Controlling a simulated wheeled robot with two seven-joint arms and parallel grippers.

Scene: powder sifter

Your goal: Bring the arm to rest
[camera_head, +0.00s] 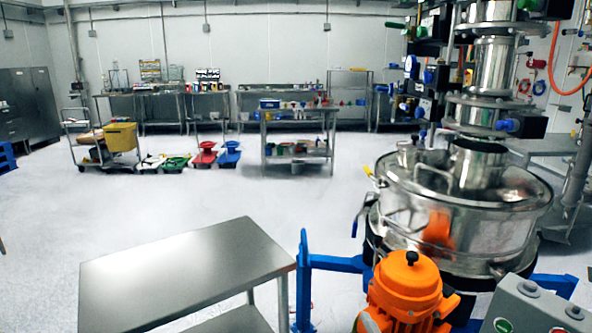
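Neither of my grippers shows in the head view, and I see no part of my arms that I can be sure of. The powder sifter (455,222), a round shiny steel drum with pipes above it, stands at the right. An orange motor (405,285) is in front of it at the bottom. A grey control box (540,308) with several buttons is at the lower right corner, partly cut off by the frame edge.
A bare steel table (185,275) stands at the lower left. A blue frame (335,263) lies between it and the sifter. Carts, a yellow bin (121,137) and a laden steel bench (297,117) stand farther back. The grey floor between is mostly clear.

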